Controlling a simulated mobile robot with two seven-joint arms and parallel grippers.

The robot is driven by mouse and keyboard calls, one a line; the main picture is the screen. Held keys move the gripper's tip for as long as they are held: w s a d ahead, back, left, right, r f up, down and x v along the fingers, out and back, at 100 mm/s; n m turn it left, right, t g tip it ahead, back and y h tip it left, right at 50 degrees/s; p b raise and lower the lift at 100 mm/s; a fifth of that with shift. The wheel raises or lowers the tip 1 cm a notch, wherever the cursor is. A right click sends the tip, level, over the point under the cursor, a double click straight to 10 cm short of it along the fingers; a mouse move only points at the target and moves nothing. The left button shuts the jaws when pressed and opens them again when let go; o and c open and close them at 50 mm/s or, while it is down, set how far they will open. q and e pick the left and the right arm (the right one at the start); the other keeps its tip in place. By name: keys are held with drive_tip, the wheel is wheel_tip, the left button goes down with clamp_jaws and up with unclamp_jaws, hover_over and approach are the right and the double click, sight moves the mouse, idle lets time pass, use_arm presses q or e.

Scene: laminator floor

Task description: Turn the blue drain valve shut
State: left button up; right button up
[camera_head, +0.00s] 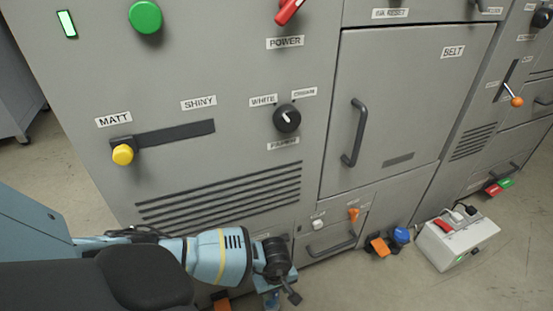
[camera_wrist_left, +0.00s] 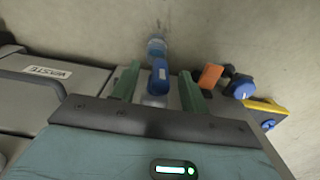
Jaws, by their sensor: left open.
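The blue drain valve shows in the left wrist view as a blue handle (camera_wrist_left: 160,78) in line with a paler blue round piece (camera_wrist_left: 156,46) beyond it. My left gripper (camera_wrist_left: 159,71) is open, with one green finger on each side of the handle; I cannot tell whether either touches it. In the head view my left gripper (camera_head: 278,284) is low in front of the grey machine, and a bit of blue (camera_head: 272,299) shows just below it. Most of the valve is hidden there by the gripper and the frame edge. My right gripper is not in view.
A drawer marked WASTE (camera_wrist_left: 48,72) is left of the gripper in the wrist view. An orange piece (camera_wrist_left: 210,76), a blue round knob (camera_wrist_left: 240,88) and a yellow part (camera_wrist_left: 266,106) stand to the right. A white switch box (camera_head: 458,242) sits on the floor.

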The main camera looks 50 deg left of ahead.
use_arm(q)
drive_tip(key=shift+c, duration=0.3)
drive_tip(key=c, duration=0.9)
